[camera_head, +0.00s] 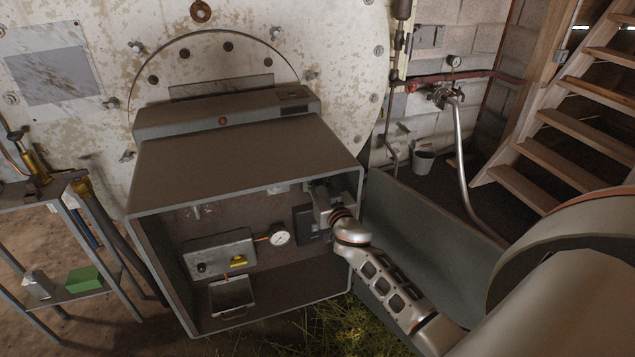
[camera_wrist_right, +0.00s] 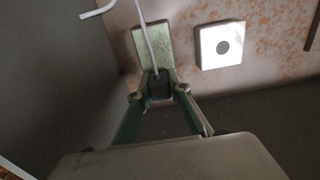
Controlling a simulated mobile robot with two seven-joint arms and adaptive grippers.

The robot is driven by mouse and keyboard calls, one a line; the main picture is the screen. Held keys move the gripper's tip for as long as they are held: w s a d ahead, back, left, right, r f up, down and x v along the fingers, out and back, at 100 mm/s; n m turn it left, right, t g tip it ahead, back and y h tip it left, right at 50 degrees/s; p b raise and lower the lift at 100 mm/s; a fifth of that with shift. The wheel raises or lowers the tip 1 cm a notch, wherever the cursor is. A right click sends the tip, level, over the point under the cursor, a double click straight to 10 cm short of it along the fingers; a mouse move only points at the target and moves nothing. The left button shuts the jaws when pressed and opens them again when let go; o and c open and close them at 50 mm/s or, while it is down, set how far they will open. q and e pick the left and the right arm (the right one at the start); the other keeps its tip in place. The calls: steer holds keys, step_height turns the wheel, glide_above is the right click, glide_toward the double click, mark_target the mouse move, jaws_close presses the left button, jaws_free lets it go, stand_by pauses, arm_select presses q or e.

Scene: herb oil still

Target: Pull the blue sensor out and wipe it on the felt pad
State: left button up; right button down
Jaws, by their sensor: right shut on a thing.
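My right gripper (camera_head: 322,203) reaches into the open grey cabinet (camera_head: 245,158), near its upper right inner side. In the right wrist view the gripper (camera_wrist_right: 158,92) is shut on a small dark block (camera_wrist_right: 159,85). A thin pale rod or cable (camera_wrist_right: 147,38) runs up from this block, and a pale green plate (camera_wrist_right: 149,46) is behind it. I cannot tell whether the block is the blue sensor; its colour reads dark. No felt pad is clearly identifiable; a green block (camera_head: 84,279) lies on the low shelf at left. My left gripper is not in view.
Inside the cabinet are a round gauge (camera_head: 279,237), a panel with a yellow knob (camera_head: 238,262) and a small metal tray (camera_head: 231,297). A white square with a dark centre (camera_wrist_right: 221,45) is beside the gripper. The open door (camera_head: 425,230) stands right of my arm.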

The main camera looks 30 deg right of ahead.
steer(key=shift+w+d, duration=0.1)
steer(key=shift+w, duration=0.3)
stand_by(0.8)
steer(key=shift+f, duration=0.1)
step_height(320, 180, down, 5)
steer(key=b, duration=0.4)
steer(key=shift+b, duration=0.35)
stand_by(0.4)
steer(key=shift+w+r, duration=0.1)
steer(key=shift+r, duration=0.3)
